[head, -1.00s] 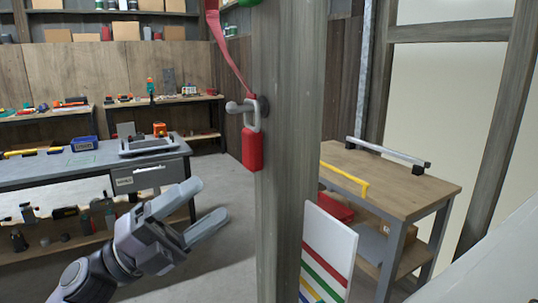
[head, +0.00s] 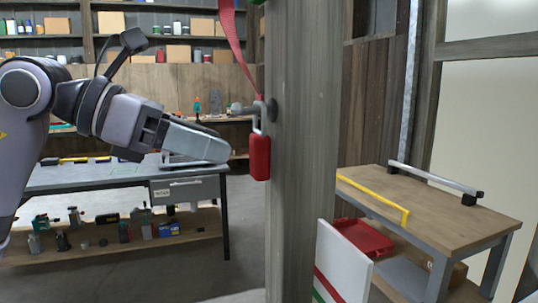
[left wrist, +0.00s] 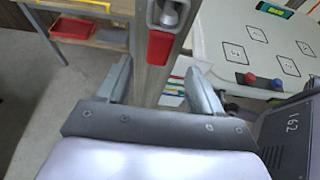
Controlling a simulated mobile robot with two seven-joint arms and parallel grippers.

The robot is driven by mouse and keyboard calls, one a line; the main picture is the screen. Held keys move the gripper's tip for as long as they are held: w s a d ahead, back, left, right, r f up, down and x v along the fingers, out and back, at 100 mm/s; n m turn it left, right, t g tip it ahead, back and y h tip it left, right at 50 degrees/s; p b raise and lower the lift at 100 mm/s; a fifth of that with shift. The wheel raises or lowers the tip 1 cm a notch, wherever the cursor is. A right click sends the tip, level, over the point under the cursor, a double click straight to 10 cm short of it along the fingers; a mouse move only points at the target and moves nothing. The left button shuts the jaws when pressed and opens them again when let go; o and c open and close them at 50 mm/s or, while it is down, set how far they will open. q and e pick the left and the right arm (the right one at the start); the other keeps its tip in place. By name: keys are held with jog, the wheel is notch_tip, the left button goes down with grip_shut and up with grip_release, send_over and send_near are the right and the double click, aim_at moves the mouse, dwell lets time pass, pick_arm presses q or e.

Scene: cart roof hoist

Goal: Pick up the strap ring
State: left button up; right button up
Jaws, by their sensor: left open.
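The strap ring, a grey metal loop with a red grip (head: 260,158), hangs at the end of a red strap (head: 233,45). Its loop is at a grey hook on the wooden post (head: 305,170). In the left wrist view the red grip (left wrist: 160,47) shows ahead, beyond the fingertips and roughly midway between them. My left gripper (head: 222,150) is at the height of the red grip, just left of it and apparently not touching. Its two fingers are spread with nothing between them in the left wrist view (left wrist: 161,80). My right gripper is not in view.
Right of the post stands a wooden-topped table (head: 450,200) with a yellow bar and a grey rail. A striped white board (head: 343,262) leans near the post. A workbench (head: 100,178) stands behind my left arm. A white panel (left wrist: 262,45) is right of the post.

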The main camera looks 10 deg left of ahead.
aim_at(251, 157)
pick_arm(q)
jog(key=p+x, duration=0.1)
jog(key=x, duration=0.6)
jog(key=shift+a, duration=0.15)
jog(key=c, duration=1.1)
